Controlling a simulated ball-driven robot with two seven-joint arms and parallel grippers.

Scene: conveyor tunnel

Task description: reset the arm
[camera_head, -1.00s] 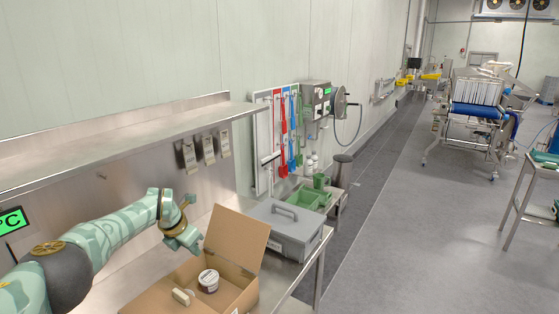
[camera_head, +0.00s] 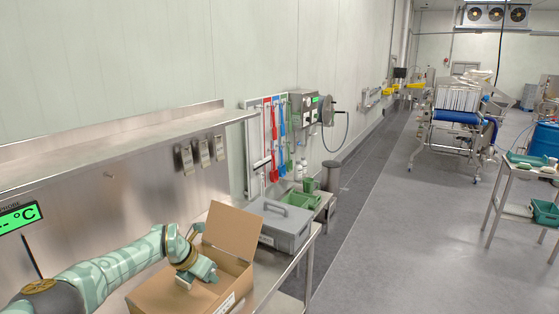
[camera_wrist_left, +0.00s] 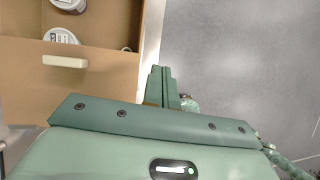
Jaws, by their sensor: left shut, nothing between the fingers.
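My left gripper (camera_head: 208,275) is over the open cardboard box (camera_head: 150,296) in the head view, with its arm coming in from the left. In the left wrist view its two fingers (camera_wrist_left: 162,86) are together with nothing between them, beside the box's edge (camera_wrist_left: 150,45). My right gripper is not in view.
A grey lidded case (camera_head: 282,225) stands just behind the box on the steel bench. A steel shelf (camera_head: 110,134) runs along the wall above my left arm. A display (camera_head: 20,217) stands at far left. The grey floor (camera_head: 370,240) to the right is open.

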